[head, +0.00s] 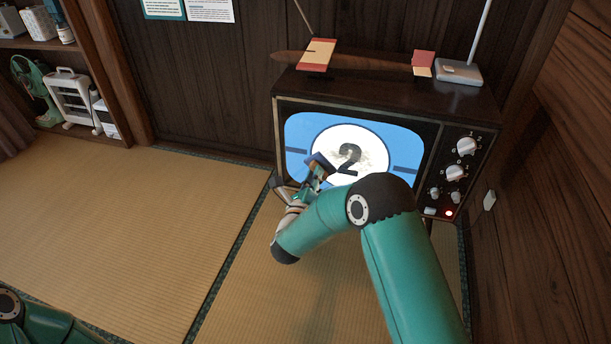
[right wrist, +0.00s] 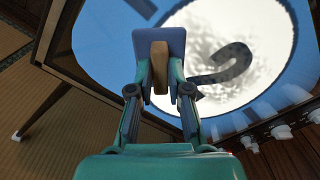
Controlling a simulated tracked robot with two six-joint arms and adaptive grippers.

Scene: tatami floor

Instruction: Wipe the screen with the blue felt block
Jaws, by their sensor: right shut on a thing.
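The television screen (head: 296,130) is lit blue with a white circle and a dark figure 2. Greyish smudges lie over the circle; the screen also fills much of the right wrist view (right wrist: 95,38). My right gripper (head: 318,172) is in front of the screen's lower left part. It is shut on the blue felt block (right wrist: 160,42), gripping its tan wooden handle (right wrist: 160,75). The block's blue pad faces the screen at the circle's left edge. I cannot tell whether it touches the glass. My left gripper is not in view; only part of my left arm shows at the lower left.
Knobs (head: 466,146) line the television's right side. A wooden model plane (head: 362,62) and a grey antenna base (head: 459,72) stand on its top. A wooden wall is close on the right. Shelves with a green fan (head: 36,90) stand at the left. The tatami (head: 120,210) is clear.

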